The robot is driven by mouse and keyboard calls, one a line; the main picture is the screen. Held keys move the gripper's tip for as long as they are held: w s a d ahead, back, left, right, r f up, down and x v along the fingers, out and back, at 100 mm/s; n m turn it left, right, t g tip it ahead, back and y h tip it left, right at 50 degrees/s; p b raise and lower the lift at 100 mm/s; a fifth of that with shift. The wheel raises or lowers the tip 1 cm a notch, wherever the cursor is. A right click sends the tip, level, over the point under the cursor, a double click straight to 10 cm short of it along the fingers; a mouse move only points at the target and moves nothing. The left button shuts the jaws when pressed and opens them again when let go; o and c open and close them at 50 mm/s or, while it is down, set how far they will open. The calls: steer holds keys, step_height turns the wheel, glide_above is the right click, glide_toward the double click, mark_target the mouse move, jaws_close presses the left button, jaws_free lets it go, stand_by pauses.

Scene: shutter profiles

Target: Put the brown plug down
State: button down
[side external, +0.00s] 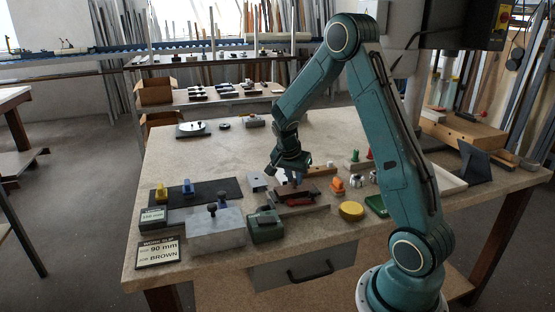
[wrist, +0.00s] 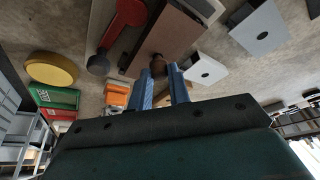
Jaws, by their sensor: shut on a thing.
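My gripper (wrist: 165,82) has its two blue fingers closed on a small dark brown plug (wrist: 157,66), which shows at the fingertips in the wrist view. The plug's end is close to the end of a brown profile (wrist: 182,32); I cannot tell whether they touch. In the side view my gripper (side external: 292,182) points down over the work near the table's front, just behind a red-handled tool (side external: 301,198). The plug cannot be made out there. A work slip (side external: 158,252) at the front left reads 90 mm and BROWN.
A grey block with dark knobs (side external: 216,231) and a green clamp (side external: 264,227) stand left of the work. A yellow disc (side external: 351,210) and an orange piece (side external: 337,187) lie right. A grey plate with a hole (side external: 257,182) lies left of my gripper.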

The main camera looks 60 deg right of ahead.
steer(key=shift+f, duration=0.65)
steer(key=c, duration=1.3)
jaws_free()
steer(key=shift+r, duration=0.1)
steer(key=shift+v, duration=0.85)
steer(key=v, duration=1.1)
steer(key=shift+d, duration=0.1)
